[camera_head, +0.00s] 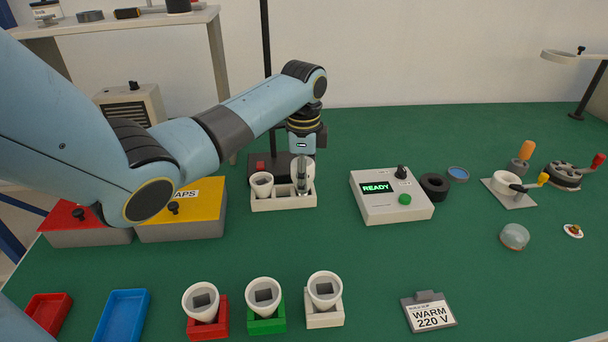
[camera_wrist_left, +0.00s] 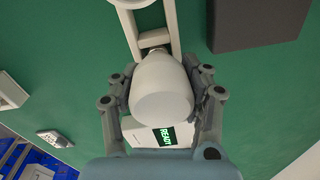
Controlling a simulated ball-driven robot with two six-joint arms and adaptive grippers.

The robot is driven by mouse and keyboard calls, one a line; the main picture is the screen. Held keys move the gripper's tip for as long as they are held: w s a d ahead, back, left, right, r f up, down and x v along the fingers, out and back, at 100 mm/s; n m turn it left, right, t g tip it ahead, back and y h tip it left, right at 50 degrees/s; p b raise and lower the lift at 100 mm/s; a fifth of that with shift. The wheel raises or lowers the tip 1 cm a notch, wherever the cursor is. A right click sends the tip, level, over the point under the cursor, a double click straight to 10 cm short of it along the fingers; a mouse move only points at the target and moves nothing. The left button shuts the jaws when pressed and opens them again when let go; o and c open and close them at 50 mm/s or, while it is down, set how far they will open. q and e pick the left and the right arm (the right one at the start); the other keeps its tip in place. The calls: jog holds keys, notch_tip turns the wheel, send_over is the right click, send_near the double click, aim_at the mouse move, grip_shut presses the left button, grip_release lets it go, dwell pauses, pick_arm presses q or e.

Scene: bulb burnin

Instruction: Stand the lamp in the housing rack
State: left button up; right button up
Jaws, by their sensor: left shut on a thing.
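My left gripper (camera_head: 303,187) is over the right part of the white housing rack (camera_head: 287,203). It is shut on a white lamp (camera_wrist_left: 162,88), with its fingers on either side of the bulb. In the head view, the gripper partly covers the lamp. In the left wrist view, the lamp's narrow metal end points at the pale rack (camera_wrist_left: 172,20). I cannot tell whether that end is inside the slot or just above it. Another white cup-shaped piece (camera_head: 262,181) stands at the rack's left end. My right gripper is not in view.
A tester reading READY (camera_head: 392,197) stands right of the rack, and a yellow box (camera_head: 182,222) stands left. White cups in red (camera_head: 221,317), green (camera_head: 267,324) and white (camera_head: 325,318) holders stand in front. Green table is clear between the rack and these holders.

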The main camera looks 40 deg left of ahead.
pick_arm(q)
jog(key=shift+f, duration=0.4)
dwell(0.3)
jog(key=o, duration=1.3)
jog(key=shift+c, duration=0.2)
jog(key=shift+r, duration=0.1)
jog(key=r, duration=1.1)
jog(key=shift+s+d+r, duration=0.15)
jog(key=shift+s+r, duration=0.1)
jog(key=shift+r, duration=0.15)
jog(key=shift+d+f, duration=0.1)
